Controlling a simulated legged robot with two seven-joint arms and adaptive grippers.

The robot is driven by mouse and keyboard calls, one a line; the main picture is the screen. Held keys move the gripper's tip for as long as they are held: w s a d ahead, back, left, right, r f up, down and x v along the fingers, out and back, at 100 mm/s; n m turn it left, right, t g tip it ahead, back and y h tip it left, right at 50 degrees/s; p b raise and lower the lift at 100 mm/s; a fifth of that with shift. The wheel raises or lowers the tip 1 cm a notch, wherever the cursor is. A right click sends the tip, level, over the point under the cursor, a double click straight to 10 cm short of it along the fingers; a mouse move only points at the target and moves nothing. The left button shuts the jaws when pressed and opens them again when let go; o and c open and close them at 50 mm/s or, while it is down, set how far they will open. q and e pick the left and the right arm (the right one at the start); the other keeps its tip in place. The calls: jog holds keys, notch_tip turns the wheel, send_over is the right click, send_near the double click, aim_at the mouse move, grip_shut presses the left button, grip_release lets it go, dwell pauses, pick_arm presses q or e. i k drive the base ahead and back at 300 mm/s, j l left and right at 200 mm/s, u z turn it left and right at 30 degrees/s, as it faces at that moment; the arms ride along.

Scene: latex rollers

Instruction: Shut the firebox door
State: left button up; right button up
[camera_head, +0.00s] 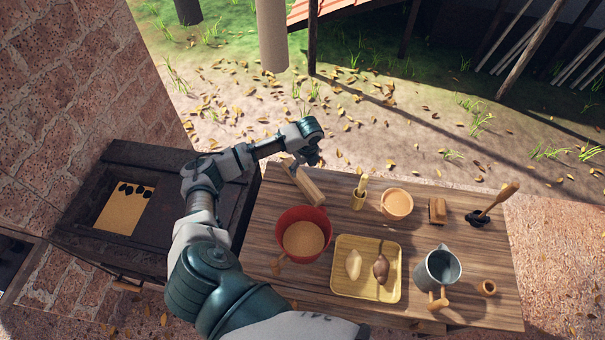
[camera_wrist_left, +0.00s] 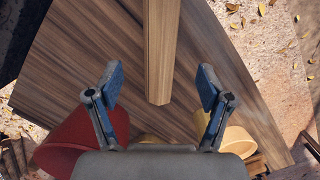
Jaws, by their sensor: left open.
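A dark firebox-like cabinet (camera_head: 215,160) stands against the brick wall at the left in the head view. A small light handle (camera_head: 127,286) shows low on its near side. I cannot tell which panel is the firebox door or whether it is open. My left gripper (camera_head: 309,158) is high over the far left part of the wooden table, away from that handle. In the left wrist view its two fingers (camera_wrist_left: 160,88) are spread and empty, with a wooden bar (camera_wrist_left: 161,50) beyond the gap between them. My right gripper is not in view.
My left arm crosses between cabinet and table. Leafy ground lies beyond.

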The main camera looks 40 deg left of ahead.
aim_at(166, 205)
jog(key=k+l, duration=0.1)
jog(key=k, duration=0.55)
jog(key=k+l, duration=0.1)
jog(key=k, duration=0.6)
jog(key=k+l, duration=0.1)
jog(key=k, duration=0.55)
